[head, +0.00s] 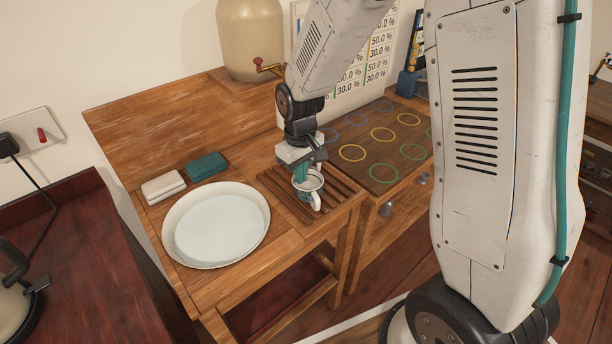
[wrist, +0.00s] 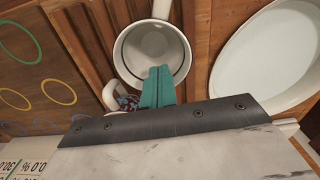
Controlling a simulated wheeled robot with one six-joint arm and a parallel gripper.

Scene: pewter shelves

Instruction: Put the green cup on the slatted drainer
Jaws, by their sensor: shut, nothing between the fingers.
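A pale cup (head: 316,200) stands on the slatted drainer (head: 277,186), its handle toward the front. In the wrist view the pale cup (wrist: 135,62) shows its open mouth and light, empty-looking inside. I see no clearly green cup. My gripper (head: 303,176) has teal fingers and points down at the cup. In the wrist view the shut fingertips (wrist: 159,72) overlap the cup's near rim; I cannot tell if they touch it. Nothing shows between them. The drainer's slats (wrist: 92,40) also show in the wrist view.
A second cup with a pale handle (wrist: 109,96) and a patterned part is mostly hidden by my gripper. A large white basin (head: 258,235) lies left of the drainer, a white block (head: 163,187) and a teal block (head: 206,166) behind it. A ringed board (head: 385,145) is at right.

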